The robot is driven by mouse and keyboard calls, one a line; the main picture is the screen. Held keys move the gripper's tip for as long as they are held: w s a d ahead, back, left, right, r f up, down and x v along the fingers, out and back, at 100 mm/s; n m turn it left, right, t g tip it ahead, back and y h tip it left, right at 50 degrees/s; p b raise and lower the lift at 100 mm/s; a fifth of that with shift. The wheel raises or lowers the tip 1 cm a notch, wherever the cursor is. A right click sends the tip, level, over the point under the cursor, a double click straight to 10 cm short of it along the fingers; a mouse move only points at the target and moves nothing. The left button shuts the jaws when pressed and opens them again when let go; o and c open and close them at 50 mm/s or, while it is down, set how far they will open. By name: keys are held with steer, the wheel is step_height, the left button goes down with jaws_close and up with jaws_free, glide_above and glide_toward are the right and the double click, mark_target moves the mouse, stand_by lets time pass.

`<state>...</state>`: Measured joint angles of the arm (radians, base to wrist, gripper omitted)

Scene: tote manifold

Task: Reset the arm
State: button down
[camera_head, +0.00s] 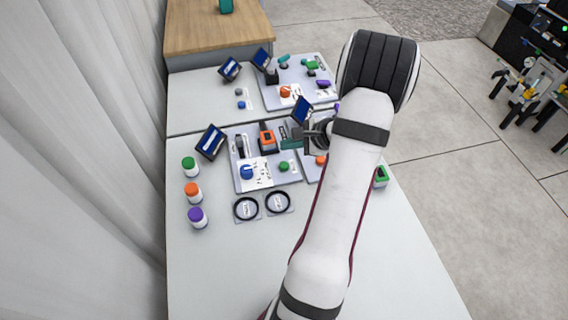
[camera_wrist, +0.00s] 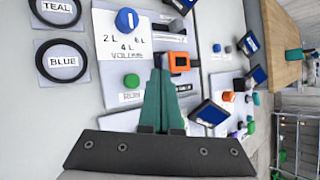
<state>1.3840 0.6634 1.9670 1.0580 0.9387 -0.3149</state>
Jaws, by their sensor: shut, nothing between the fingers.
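My arm reaches from the bottom of the head view up over the table, and its upper part covers part of the right-hand panel. My gripper (camera_head: 291,143) has teal fingers and hangs above the near panel (camera_head: 240,182). In the wrist view my gripper (camera_wrist: 160,76) shows its two teal fingers pressed together with nothing between them. Past the fingertips are the panel's blue knob (camera_wrist: 126,20), a green button (camera_wrist: 131,80) and an orange-framed part (camera_wrist: 179,62). I cannot tell the exact height of the fingertips over the panel.
Bottles with green (camera_head: 189,162), orange (camera_head: 191,188) and purple (camera_head: 196,214) caps stand at the table's left. Two black rings (camera_head: 246,208) lie before the panel. Tilted screens (camera_head: 212,142) stand by the panels. The table's front (camera_head: 300,250) is mostly clear around my arm.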

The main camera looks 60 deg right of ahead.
stand_by(0.3)
steer(key=w+a+r+n+g+y, duration=0.1)
steer(key=w+a+r+n+y, duration=0.15)
steer(key=a, duration=0.55)
steer(key=w+a+r+n+g+y, duration=0.1)
steer(key=w+a+r+n, duration=0.25)
steer(key=a, duration=0.35)
steer(key=w+a+r+n+g+y, duration=0.1)
steer(key=w+a+r+n+y, duration=0.2)
steer(key=a, duration=0.5)
steer(key=s+a+r+n+g+h, duration=0.1)
steer(key=s+a+r+n+g, duration=0.1)
steer(key=s+a+n, duration=0.35)
steer(key=s+a+r+n+g, duration=0.2)
steer(key=s+a, duration=0.1)
steer(key=a, duration=0.6)
steer(key=s+a+n+g+h, duration=0.2)
steer(key=s+n, duration=0.3)
steer(key=s, duration=0.5)
steer(key=shift+s+a+f+h, duration=0.2)
steer(key=shift+s+a+h, duration=0.15)
steer(key=shift+a+h, duration=0.35)
